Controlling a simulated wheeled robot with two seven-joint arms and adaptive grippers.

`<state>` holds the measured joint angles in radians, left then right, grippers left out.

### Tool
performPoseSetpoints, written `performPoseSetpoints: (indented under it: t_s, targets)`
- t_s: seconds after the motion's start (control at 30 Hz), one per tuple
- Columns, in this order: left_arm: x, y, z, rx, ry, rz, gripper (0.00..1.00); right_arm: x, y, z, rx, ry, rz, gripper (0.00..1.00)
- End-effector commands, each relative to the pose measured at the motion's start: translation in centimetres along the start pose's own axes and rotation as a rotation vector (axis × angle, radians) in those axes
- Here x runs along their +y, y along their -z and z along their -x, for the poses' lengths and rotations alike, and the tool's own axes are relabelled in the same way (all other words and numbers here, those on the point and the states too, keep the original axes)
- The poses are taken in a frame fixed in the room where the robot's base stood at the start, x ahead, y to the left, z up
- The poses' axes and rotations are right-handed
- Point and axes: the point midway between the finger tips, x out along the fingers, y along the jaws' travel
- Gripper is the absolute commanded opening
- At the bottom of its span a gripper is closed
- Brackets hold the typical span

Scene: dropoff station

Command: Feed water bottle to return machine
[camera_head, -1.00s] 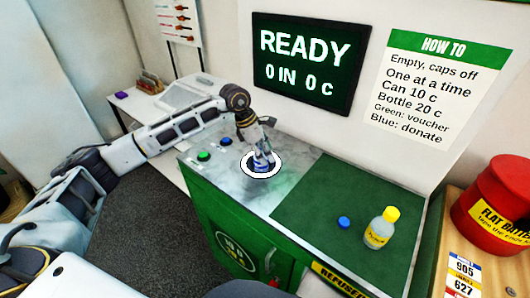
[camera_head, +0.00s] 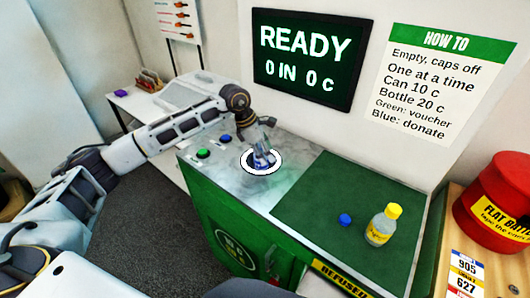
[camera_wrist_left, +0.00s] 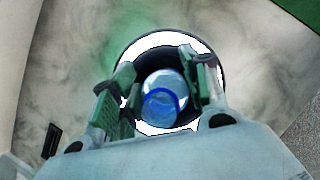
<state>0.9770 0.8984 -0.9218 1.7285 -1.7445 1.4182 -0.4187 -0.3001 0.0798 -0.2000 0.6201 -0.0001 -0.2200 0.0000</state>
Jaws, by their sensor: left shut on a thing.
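My left gripper (camera_head: 264,150) is at the round white-rimmed opening (camera_head: 246,166) in the return machine's (camera_head: 225,215) marbled top. In the left wrist view the gripper (camera_wrist_left: 160,85) is shut on a clear water bottle (camera_wrist_left: 165,85) with a blue ring at its near end. The bottle sits within the white rim (camera_wrist_left: 205,45), over the dark hole; how deep it is in cannot be told. The screen (camera_head: 305,60) reads READY, 0 IN, 0 c. My right gripper is not in view.
A clear bottle with a yellow cap (camera_head: 383,225) and a loose blue cap (camera_head: 345,220) are on the green mat (camera_head: 320,190). Green (camera_head: 203,154) and blue (camera_head: 225,139) buttons sit left of the opening. A red battery bin (camera_head: 495,210) stands at right.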

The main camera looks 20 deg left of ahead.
Motion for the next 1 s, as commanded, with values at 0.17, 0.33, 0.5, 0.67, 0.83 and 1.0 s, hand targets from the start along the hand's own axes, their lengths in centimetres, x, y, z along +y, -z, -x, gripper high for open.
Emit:
performPoseSetpoints:
  t_s: [0.17,0.33,0.5,0.67,0.83,1.0]
  targets:
    - [0.0,0.0,0.0,0.0,0.0,0.0,0.34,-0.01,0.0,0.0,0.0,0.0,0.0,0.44]
    - [0.0,-0.01,0.01,0.0,0.0,0.0,0.34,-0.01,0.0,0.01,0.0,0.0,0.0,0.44]
    - [0.0,-0.01,0.01,0.0,0.0,0.0,0.66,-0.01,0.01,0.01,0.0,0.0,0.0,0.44]
    - [0.0,-0.01,0.02,0.0,0.0,0.0,0.71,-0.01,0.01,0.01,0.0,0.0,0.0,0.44]
    - [0.0,-0.01,0.01,0.0,0.0,0.0,0.77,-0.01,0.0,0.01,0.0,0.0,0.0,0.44]
    - [0.0,-0.01,0.01,0.0,0.0,0.0,0.89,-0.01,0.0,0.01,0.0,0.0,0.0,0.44]
